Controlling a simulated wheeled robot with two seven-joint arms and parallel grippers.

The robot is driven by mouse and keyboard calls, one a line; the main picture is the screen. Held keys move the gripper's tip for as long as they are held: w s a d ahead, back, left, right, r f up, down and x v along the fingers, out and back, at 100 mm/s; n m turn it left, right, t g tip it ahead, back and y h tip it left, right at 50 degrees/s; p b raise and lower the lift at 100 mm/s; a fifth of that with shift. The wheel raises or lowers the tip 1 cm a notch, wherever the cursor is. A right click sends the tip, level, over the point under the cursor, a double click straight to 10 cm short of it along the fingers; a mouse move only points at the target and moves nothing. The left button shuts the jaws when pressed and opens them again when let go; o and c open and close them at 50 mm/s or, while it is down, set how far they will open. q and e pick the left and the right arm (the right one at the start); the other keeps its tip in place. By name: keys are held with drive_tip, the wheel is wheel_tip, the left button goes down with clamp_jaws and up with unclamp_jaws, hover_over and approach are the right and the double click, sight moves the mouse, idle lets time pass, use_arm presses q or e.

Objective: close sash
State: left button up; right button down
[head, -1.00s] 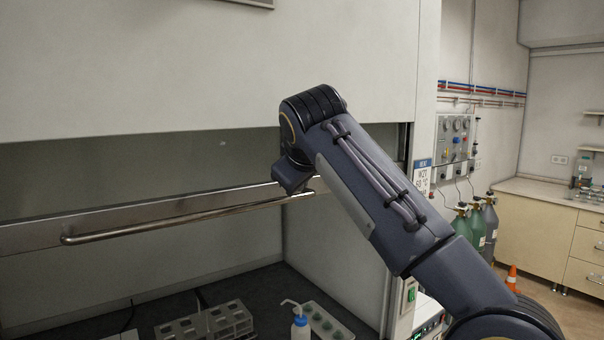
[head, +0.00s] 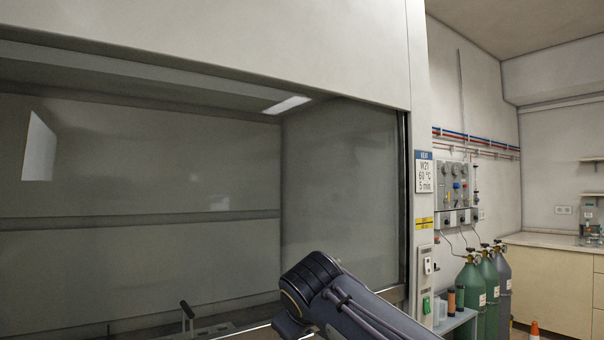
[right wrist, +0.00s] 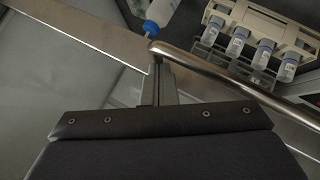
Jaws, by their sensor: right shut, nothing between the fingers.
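The clear sash pane (head: 160,190) covers the hood opening in the head view, below the white front panel. Its handle is below the head view. The right wrist view shows the steel handle bar (right wrist: 225,80) and the flat sash rail (right wrist: 100,32). My right gripper (right wrist: 158,65) is shut and empty, with its tips close against the end of the bar by the rail. I cannot tell whether they touch. In the head view my right wrist is at the bottom middle and hides its fingers. My left gripper is not in view.
Past the bar in the right wrist view are a wash bottle (right wrist: 158,12) and a rack of vials (right wrist: 262,45). Gas cylinders (head: 487,285) and a bench (head: 555,285) stand to the right of the hood.

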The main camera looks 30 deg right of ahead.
wheel_tip(320, 180, down, 20)
drive_tip(key=b, duration=1.2)
drive_tip(key=shift+f+b, duration=0.2)
drive_tip(key=shift+b, duration=0.2)
